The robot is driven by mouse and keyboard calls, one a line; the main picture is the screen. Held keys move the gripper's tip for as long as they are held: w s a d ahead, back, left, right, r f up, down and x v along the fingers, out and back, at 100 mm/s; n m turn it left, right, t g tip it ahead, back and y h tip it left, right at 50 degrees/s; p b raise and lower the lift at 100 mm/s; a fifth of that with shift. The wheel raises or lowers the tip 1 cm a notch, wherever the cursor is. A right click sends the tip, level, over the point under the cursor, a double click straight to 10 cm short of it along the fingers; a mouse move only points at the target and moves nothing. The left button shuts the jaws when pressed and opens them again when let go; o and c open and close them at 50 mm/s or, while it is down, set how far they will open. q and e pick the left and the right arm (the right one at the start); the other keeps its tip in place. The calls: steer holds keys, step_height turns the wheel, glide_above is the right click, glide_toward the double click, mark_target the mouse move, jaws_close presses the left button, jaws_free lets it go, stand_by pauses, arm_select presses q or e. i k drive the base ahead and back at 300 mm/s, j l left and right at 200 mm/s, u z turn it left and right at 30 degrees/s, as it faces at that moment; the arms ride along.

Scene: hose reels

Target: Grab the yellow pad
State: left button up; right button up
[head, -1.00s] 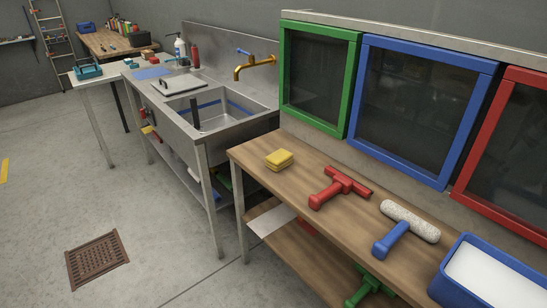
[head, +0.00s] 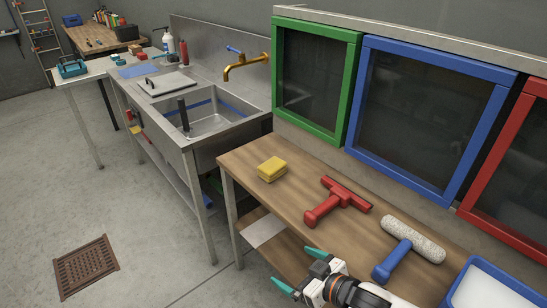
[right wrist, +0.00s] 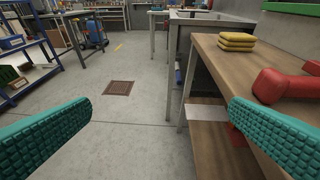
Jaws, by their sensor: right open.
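The yellow pad (head: 272,169) lies flat on the wooden bench top near its left end. In the right wrist view the yellow pad (right wrist: 237,41) looks like a small stack of layers, at the upper right. My right gripper (head: 299,269) is in front of the bench's front edge, nearer to me than the pad and apart from it. Its teal fingers are spread wide and empty; they also frame the right wrist view (right wrist: 160,125). My left gripper is not in view.
A red squeegee (head: 338,199) lies to the right of the pad, then a roller with a blue handle (head: 409,246) and a blue tray (head: 459,285). Framed panels (head: 316,79) stand behind the bench. A steel sink (head: 214,123) is to the left. The bench around the pad is clear.

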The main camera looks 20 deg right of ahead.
mark_target(275, 168)
steer(key=i+l, duration=0.35)
steer(key=i, duration=0.15)
steer(key=i+l, duration=0.35)
steer(key=i, duration=0.2)
